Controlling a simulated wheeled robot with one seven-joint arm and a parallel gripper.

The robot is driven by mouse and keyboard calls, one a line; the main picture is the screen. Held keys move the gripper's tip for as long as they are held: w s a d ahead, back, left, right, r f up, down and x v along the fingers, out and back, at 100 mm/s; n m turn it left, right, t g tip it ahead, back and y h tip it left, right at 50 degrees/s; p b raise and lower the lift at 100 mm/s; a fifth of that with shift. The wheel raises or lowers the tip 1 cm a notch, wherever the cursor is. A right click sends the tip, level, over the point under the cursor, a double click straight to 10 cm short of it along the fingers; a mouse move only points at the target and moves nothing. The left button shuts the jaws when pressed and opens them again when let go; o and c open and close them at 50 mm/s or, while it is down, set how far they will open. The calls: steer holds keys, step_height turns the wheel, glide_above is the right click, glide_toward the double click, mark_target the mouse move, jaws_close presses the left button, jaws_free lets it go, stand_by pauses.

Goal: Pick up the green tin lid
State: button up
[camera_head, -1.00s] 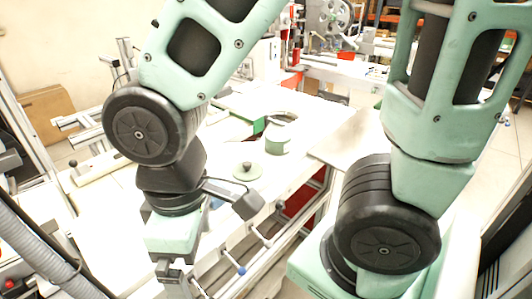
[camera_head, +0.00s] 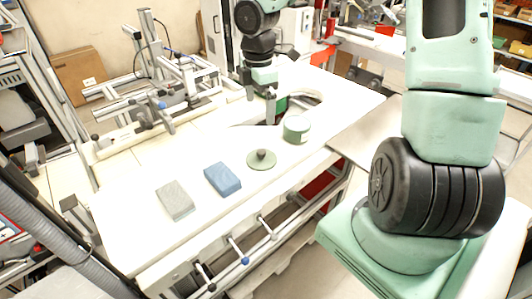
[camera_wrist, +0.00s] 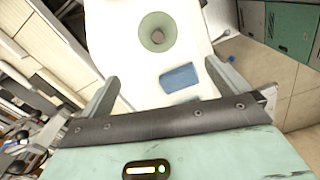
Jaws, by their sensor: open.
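The green tin lid (camera_head: 258,165) lies flat on the white table, a round disc with a dark knob at its centre. In the wrist view the lid (camera_wrist: 148,22) is near the top, beyond my fingertips. My gripper (camera_head: 261,93) is above the far part of the table, behind the lid and apart from it. In the wrist view my gripper (camera_wrist: 160,72) has its two fingers spread wide, with nothing held between them.
A green tin (camera_head: 297,130) stands right of the lid. A blue block (camera_head: 222,179) and a grey block (camera_head: 174,200) lie to its left. A metal frame fixture (camera_head: 170,95) stands at the table's back left. The white table (camera_head: 140,165) is bare between them.

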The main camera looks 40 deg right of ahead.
mark_target(261, 151)
steer(key=f, duration=0.8)
steer(key=f+p, duration=0.1)
steer(key=f, duration=0.8)
steer(key=shift+w+d+f, duration=0.1)
steer(key=shift+d+f, duration=0.1)
steer(key=c, duration=0.7)
